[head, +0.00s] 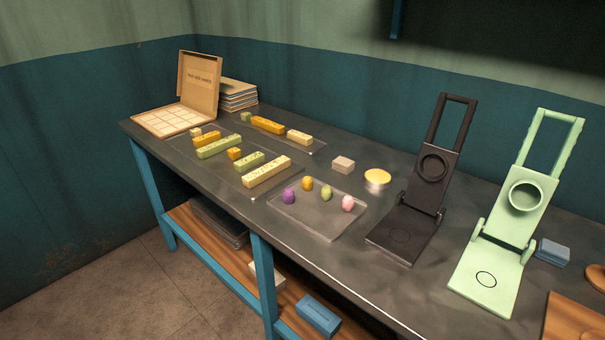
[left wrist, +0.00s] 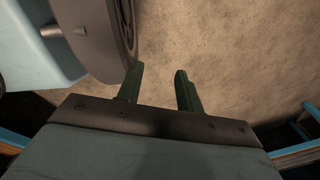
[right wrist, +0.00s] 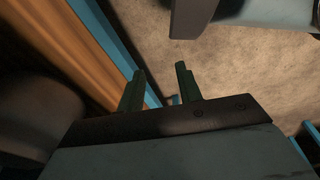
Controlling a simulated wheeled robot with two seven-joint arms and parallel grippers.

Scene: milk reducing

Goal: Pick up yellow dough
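The yellow dough (head: 307,184) is a small orange-yellow ball on a clear tray (head: 325,220) near the middle of the table. Beside it on the tray are a purple dough (head: 289,196), a green dough (head: 326,193) and a pink dough (head: 348,203). Neither gripper shows in the head view. My left gripper (left wrist: 160,82) is open and empty over the floor in the left wrist view. My right gripper (right wrist: 160,82) is open and empty in the right wrist view, beside a blue table leg and wooden shelf. No dough shows in either wrist view.
A black press (head: 425,185) and a pale green press (head: 517,215) stand right of the tray. A yellow round tin (head: 377,177) and a pinkish block (head: 343,164) lie behind it. Toy bars on clear trays and an open box (head: 199,85) fill the left. The dark table (head: 225,210) has a blue frame.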

